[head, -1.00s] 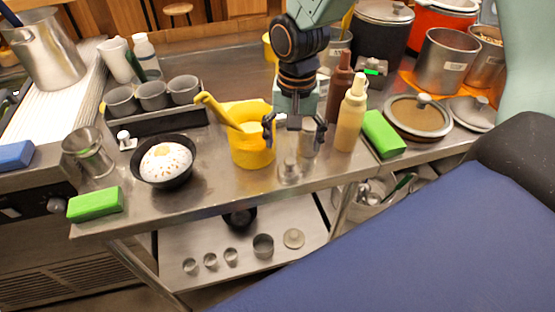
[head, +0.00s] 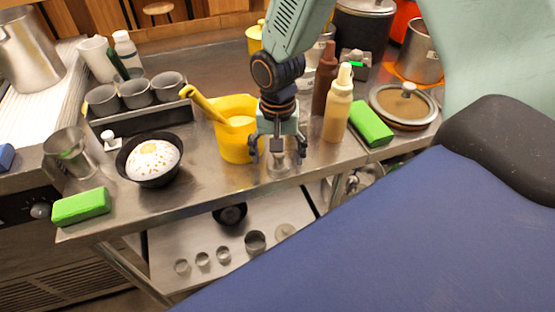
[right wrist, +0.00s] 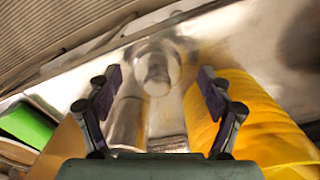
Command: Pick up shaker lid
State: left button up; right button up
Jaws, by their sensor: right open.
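The metal shaker lid (head: 278,163) stands on the steel table near its front edge, partly hidden by my right gripper (head: 277,152) in the head view. The right gripper is open and points down, its fingers on either side of the lid. In the right wrist view, the shiny rounded lid (right wrist: 155,68) lies between and slightly beyond the open fingertips of the right gripper (right wrist: 158,80). I cannot tell whether a finger touches it. A metal cylinder (right wrist: 125,122), likely the shaker body, lies near the left finger there. My left gripper is not in view.
A yellow tub (head: 234,146) with a yellow ladle stands close left of the gripper. A sauce bottle (head: 338,108) and a green block (head: 371,124) stand to the right. A black bowl (head: 136,172) of rice is left. The table's front edge is close.

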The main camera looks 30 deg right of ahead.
jog(key=shift+d, duration=0.3)
jog(key=c, duration=0.3)
jog(key=shift+a, duration=0.2)
jog(key=c, duration=0.5)
jog(key=shift+c, duration=0.2)
jog(key=shift+d, duration=0.15)
